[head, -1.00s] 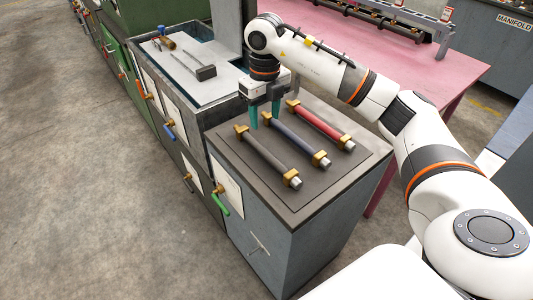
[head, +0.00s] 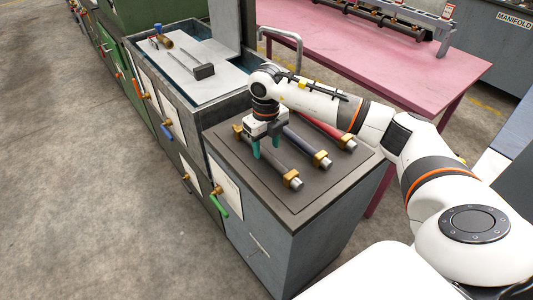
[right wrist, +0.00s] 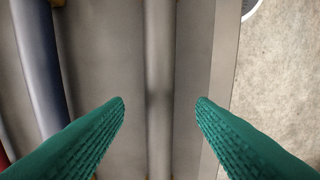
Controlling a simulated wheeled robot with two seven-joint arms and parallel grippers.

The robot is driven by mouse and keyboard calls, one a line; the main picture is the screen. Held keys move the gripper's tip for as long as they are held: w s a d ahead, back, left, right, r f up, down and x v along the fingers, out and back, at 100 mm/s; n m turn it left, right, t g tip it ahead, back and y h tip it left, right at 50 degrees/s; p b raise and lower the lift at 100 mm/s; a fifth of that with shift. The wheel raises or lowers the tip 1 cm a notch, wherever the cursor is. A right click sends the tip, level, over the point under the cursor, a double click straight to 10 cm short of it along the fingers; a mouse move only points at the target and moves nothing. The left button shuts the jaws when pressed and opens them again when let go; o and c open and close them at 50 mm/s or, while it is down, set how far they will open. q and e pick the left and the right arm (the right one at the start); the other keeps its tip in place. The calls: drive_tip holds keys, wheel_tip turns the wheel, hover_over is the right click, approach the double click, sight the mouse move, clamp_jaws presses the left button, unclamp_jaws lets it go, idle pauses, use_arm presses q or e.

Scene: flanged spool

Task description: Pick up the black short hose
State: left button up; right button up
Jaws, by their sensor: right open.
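The black short hose (head: 279,162), dark grey with brass end fittings, lies on the dark top of the grey cabinet, leftmost of three hoses. My right gripper (head: 266,150) is over its middle with teal fingers pointing down, partly hiding it. In the right wrist view the hose (right wrist: 160,60) runs lengthwise between the two open fingers, with a gap on each side. The fingers do not touch it there. My left gripper is not in view.
A blue hose (head: 303,146) and a red hose (head: 325,128) lie parallel to the right on the cabinet top (head: 300,204). A basin with a light tray (head: 193,82) stands behind. A pink table (head: 385,65) is at the back right.

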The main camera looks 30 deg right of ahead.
sight(264, 153)
drive_tip(key=shift+f, duration=1.4)
drive_tip(key=shift+r, duration=0.1)
clamp_jaws()
drive_tip(key=shift+d, duration=0.1)
